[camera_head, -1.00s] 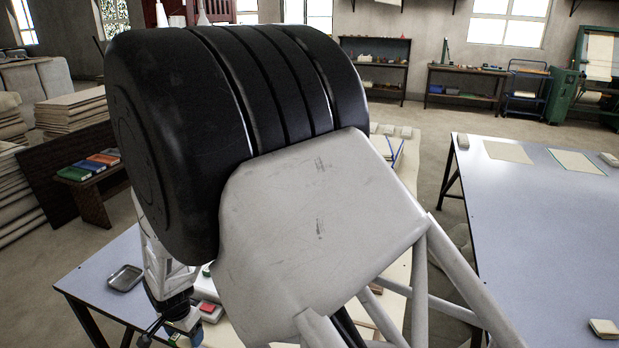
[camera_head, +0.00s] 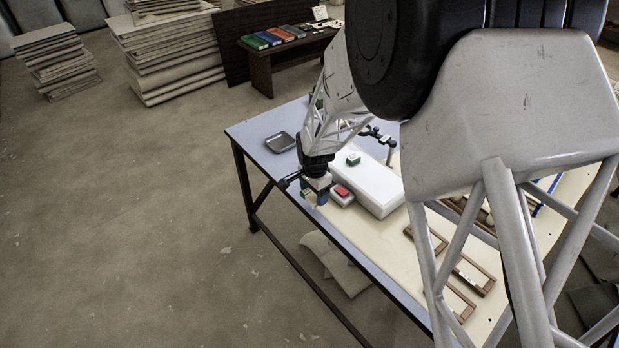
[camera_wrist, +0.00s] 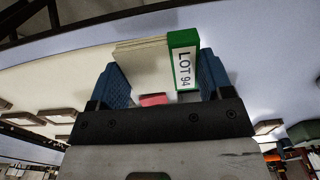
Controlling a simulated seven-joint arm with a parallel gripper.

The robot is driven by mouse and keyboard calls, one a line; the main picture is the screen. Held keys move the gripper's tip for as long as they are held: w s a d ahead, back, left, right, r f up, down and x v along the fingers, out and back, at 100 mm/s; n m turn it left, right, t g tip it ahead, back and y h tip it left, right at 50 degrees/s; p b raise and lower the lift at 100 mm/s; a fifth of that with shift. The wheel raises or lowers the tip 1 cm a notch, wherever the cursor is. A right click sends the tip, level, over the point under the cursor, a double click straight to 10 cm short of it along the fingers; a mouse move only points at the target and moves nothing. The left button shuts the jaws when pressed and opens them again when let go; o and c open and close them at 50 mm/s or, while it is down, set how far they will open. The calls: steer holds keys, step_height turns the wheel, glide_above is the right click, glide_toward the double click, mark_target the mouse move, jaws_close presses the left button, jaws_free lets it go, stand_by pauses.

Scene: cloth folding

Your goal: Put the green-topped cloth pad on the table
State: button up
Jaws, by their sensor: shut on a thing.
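My gripper (camera_head: 317,197) is near the left edge of the table (camera_head: 258,130). In the wrist view its two blue fingers (camera_wrist: 163,78) are shut on a cream pad (camera_wrist: 142,57) with a green face (camera_wrist: 183,40) and a white "LOT 94" label. In the head view only a little green of this pad (camera_head: 305,194) shows; whether it touches the table is unclear. A red-topped pad (camera_head: 342,191) lies just right of the gripper. A second green-topped piece (camera_head: 354,159) sits on a white box.
The long white box (camera_head: 368,188) stands right of the gripper. A dark metal tray (camera_head: 280,142) lies at the table's back left corner. Wooden frames (camera_head: 470,272) lie on the cream surface toward the front.

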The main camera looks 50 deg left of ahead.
steer(key=w+a, duration=0.1)
steer(key=a, duration=0.2)
steer(key=w+a, duration=0.2)
steer(key=a, duration=0.1)
steer(key=w+a+f, duration=0.1)
steer(key=w+a, duration=0.1)
steer(key=a, duration=0.1)
steer(key=shift+a, duration=0.1)
steer(key=shift+f, duration=1.75)
steer(key=shift+f, duration=0.1)
steer(key=o, duration=0.9)
step_height(320, 180, up, 12)
